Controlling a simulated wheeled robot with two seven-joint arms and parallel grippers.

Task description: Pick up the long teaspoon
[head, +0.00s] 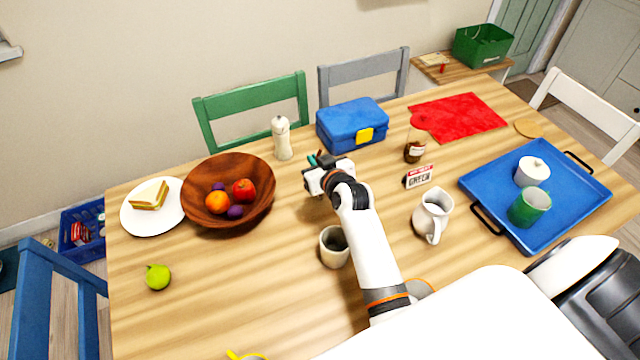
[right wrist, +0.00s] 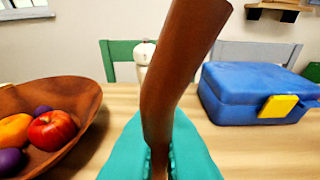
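A long, brown, slightly curved wooden-looking piece (right wrist: 172,70), which I take to be the long teaspoon, rises between my right gripper's teal fingers in the right wrist view. In the head view my right gripper (head: 313,159) is over the table, between the wooden bowl and the blue lunch box. I cannot make out the spoon there, as the gripper and wrist hide it. My left gripper is not in view.
The wooden bowl of fruit (head: 262,206) is left of the gripper, the pepper mill (head: 282,138) behind it, the blue lunch box (head: 345,129) behind right. A cup (head: 335,257) stands beside my forearm. A jug (head: 430,222) and blue tray (head: 560,218) are right. Front left is mostly clear.

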